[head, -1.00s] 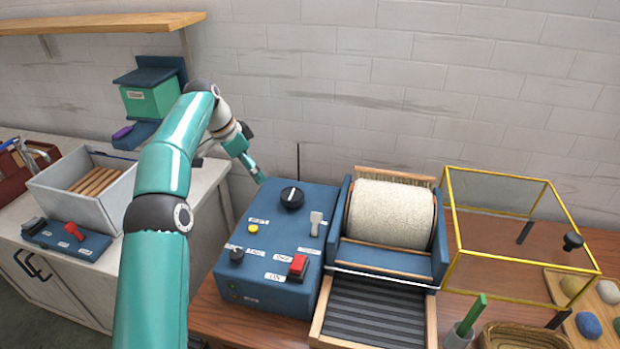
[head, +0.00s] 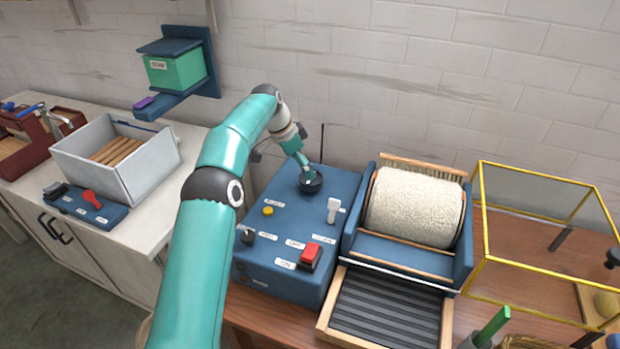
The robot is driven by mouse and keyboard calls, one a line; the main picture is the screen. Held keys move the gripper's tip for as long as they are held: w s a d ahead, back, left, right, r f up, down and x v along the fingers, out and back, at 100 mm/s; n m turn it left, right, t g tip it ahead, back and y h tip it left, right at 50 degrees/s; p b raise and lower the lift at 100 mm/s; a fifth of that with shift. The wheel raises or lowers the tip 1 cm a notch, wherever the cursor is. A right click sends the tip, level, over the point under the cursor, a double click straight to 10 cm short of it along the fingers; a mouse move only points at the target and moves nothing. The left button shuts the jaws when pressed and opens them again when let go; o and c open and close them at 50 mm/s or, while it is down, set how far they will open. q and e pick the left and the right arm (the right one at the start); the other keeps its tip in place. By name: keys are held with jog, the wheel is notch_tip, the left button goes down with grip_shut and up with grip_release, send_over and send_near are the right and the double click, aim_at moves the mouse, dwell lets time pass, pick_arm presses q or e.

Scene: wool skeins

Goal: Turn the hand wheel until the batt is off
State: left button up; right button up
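The cream batt (head: 415,207) is wrapped around the drum of the blue carder (head: 398,255). My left arm comes in from the bottom left, and its gripper (head: 309,177) is at the round black dial (head: 311,186) on top of the blue control box (head: 290,220). The fingertips are small and partly merge with the dial, so I cannot tell whether they touch it or are open or shut. I cannot pick out a hand wheel with certainty. My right gripper is not in view.
The control box carries a red switch (head: 310,255), a pale lever (head: 333,209) and a yellow button (head: 268,211). A ribbed feed tray (head: 388,312) is in front of the drum. A yellow-framed clear case (head: 545,175) stands to the right, a grey bin (head: 150,165) to the left.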

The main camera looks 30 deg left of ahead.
aim_at(311, 183)
pick_arm(q)
jog(key=x, duration=0.5)
jog(key=shift+w+f+p, duration=0.15)
jog(key=shift+f+p, duration=0.2)
jog(key=shift+p, duration=0.05)
jog(key=c, duration=1.2)
